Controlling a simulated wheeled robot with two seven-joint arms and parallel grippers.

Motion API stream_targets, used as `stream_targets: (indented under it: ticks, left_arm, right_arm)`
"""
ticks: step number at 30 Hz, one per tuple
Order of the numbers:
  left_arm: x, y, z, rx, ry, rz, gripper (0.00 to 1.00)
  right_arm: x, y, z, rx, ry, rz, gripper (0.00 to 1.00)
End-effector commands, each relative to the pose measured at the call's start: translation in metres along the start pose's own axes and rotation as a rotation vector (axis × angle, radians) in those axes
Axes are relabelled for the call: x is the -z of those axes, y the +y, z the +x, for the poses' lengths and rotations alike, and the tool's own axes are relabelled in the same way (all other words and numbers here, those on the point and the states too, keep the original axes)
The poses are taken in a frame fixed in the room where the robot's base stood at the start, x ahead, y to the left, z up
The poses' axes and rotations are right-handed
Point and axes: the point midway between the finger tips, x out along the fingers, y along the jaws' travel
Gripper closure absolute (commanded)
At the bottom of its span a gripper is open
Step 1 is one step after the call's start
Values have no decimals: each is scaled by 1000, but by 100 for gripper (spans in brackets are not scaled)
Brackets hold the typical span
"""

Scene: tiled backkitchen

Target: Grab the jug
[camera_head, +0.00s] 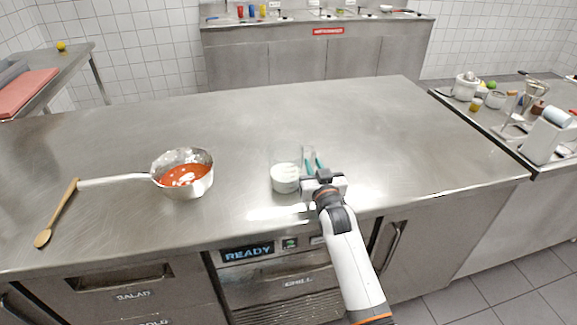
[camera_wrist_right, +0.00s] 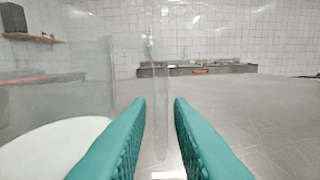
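The jug (camera_head: 286,178) is a small clear vessel with white contents, upright near the front edge of the steel counter in the head view. In the right wrist view its clear wall (camera_wrist_right: 65,85) and white contents (camera_wrist_right: 60,147) fill the left side. My right gripper (camera_head: 313,160) is just to the right of the jug, its teal fingers pointing away across the counter. In the wrist view the fingers (camera_wrist_right: 160,105) are apart, with a clear upright strip, apparently the jug's handle, showing between them. I cannot tell if they touch it. My left gripper is out of view.
A saucepan (camera_head: 201,187) with red sauce stands left of the jug, its handle pointing left. A wooden spoon (camera_head: 58,214) lies at the counter's left. The counter (camera_head: 330,115) is clear behind the jug. A side counter (camera_head: 478,125) with kitchenware stands at the right.

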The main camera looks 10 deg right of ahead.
Motion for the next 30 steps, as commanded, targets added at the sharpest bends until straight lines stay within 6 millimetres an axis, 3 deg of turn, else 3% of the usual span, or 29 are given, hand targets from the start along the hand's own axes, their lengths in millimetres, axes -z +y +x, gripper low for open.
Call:
stream_targets:
  ticks: [5,13,17,30]
  left_arm:
    - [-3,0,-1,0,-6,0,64]
    - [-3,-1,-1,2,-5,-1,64]
    - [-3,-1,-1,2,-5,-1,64]
    - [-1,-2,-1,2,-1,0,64]
  right_arm:
    - [0,0,17,1,0,-1,81]
    - [1,-1,18,1,1,-1,81]
    - [1,-1,18,1,1,-1,100]
    - [-1,0,18,0,-2,0,100]
